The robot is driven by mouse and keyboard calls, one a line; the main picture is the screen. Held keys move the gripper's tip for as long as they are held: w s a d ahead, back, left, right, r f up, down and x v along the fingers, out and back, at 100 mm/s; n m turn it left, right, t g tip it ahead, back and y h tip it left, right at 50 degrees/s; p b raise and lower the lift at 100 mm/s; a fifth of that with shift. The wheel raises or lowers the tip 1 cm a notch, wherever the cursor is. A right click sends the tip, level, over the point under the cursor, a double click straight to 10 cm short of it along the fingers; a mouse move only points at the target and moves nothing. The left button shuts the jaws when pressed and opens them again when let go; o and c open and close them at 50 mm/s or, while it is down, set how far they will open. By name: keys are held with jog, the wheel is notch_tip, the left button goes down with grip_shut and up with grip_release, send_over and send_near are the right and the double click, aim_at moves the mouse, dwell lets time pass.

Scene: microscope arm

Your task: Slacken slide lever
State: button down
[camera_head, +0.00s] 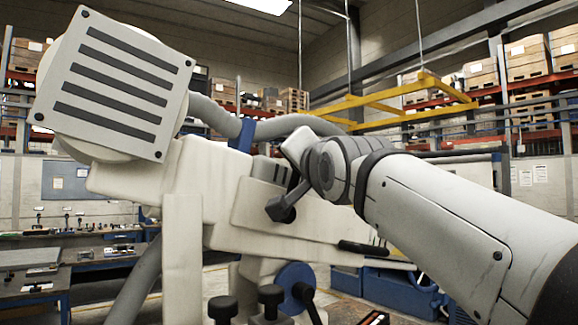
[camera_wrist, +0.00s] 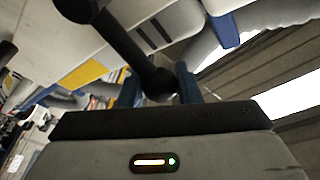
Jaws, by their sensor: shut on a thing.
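The slide lever (camera_wrist: 125,42) is a dark arm with a rounded end, running from a black hub on the pale microscope arm (camera_head: 235,200). In the head view the dark hub and a short part of the lever (camera_head: 284,207) show just below my wrist. My gripper (camera_wrist: 174,86) is shut on the lever's rounded end, with dark blue fingers beside it. In the head view my gripper's fingers are mostly hidden behind its own pale body.
A square vented housing (camera_head: 112,85) stands at the upper left. A second black lever (camera_head: 362,248) sits lower right, near a blue disc (camera_head: 295,280) with a black handle. Black knobs (camera_head: 270,297) stand below. A grey hose (camera_head: 290,124) arches behind.

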jog(key=shift+w+d+m, duration=0.15)
jog(key=shift+d+m, duration=0.05)
jog(key=shift+m, duration=0.1)
jog(key=c, duration=1.1)
grip_release()
jog(key=shift+o, duration=0.2)
jog(key=shift+f, duration=0.1)
jog(key=r+b+v, duration=0.1)
jog(key=b+v, duration=0.1)
jog(key=v, duration=0.5)
jog(key=shift+s+f, duration=0.4)
jog(key=shift+f, duration=0.05)
